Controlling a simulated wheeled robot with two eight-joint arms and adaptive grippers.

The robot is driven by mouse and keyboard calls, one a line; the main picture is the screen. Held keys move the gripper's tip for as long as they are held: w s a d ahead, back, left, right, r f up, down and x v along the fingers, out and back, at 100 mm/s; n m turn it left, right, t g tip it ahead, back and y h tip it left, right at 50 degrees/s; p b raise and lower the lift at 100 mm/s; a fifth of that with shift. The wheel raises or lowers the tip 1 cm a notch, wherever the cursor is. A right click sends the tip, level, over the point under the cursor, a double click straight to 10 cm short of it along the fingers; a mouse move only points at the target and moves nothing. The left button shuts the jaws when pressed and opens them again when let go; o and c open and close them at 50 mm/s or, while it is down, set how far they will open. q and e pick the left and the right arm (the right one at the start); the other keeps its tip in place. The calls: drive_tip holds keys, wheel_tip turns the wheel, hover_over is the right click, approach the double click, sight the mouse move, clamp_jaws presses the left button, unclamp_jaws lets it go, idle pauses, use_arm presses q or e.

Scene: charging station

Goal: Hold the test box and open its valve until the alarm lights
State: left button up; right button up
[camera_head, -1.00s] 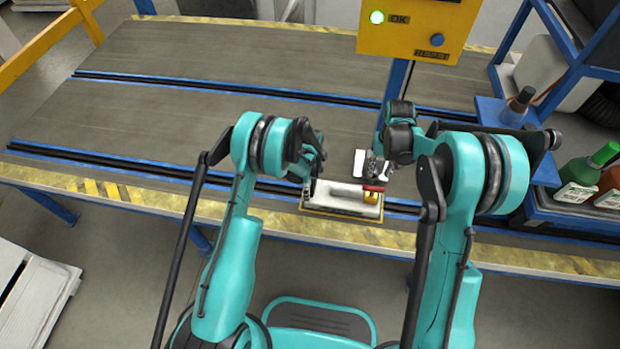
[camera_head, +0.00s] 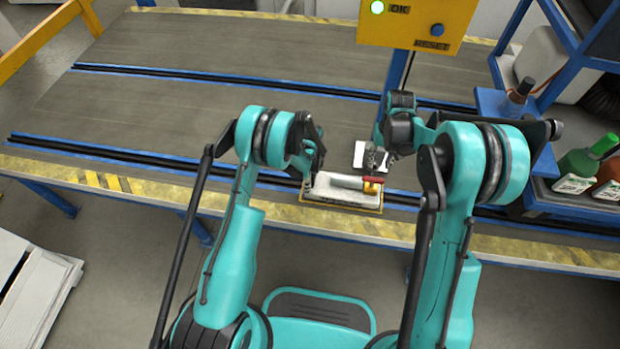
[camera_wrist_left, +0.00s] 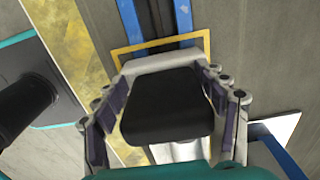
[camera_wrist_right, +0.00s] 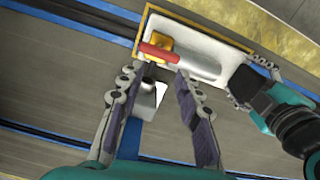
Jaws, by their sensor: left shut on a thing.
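The test box (camera_head: 325,190), pale and on a yellow-edged plate, lies near the bench's front edge. The alarm panel (camera_head: 400,25) shows a green light (camera_head: 377,7) by OK.
A white plate (camera_head: 366,150) lies behind the box. Blue-edged black rails cross the bench (camera_head: 130,110). A blue rack with a green bottle (camera_head: 585,160) and a brown bottle stands at the right. The bench's left side is clear.

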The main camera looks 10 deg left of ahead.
sight(374, 179)
drive_tip(key=o, duration=1.3)
wheel_tip(374, 179, up, 2)
drive_tip(key=shift+r+m, duration=0.1)
drive_tip(key=shift+m, duration=0.7)
wheel_tip(374, 179, down, 12)
drive_tip(key=c, duration=1.2)
